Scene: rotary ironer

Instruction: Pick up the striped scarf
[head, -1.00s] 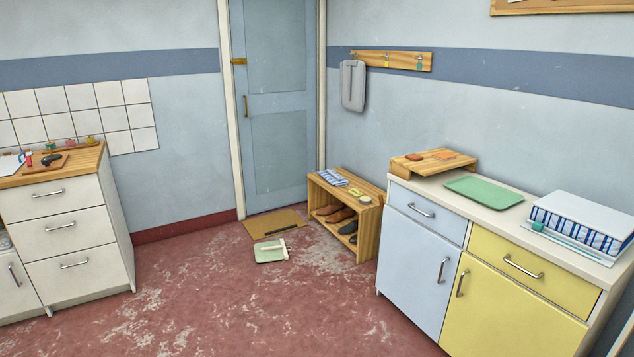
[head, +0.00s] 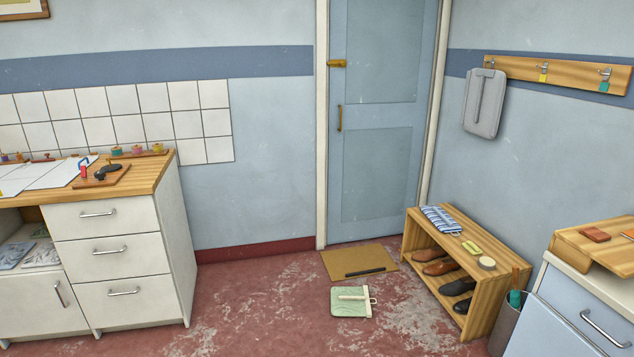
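A folded blue-and-white striped cloth, which looks like the striped scarf (head: 441,219), lies on top of the wooden shoe bench (head: 470,226), near its far left end. Nothing covers it. Neither of my grippers is in the head view, so nothing shows of what they hold.
A yellow item (head: 471,248) and a round tin (head: 487,263) share the bench top; shoes (head: 441,267) stand inside. A bin (head: 510,318) stands by the right cabinet.

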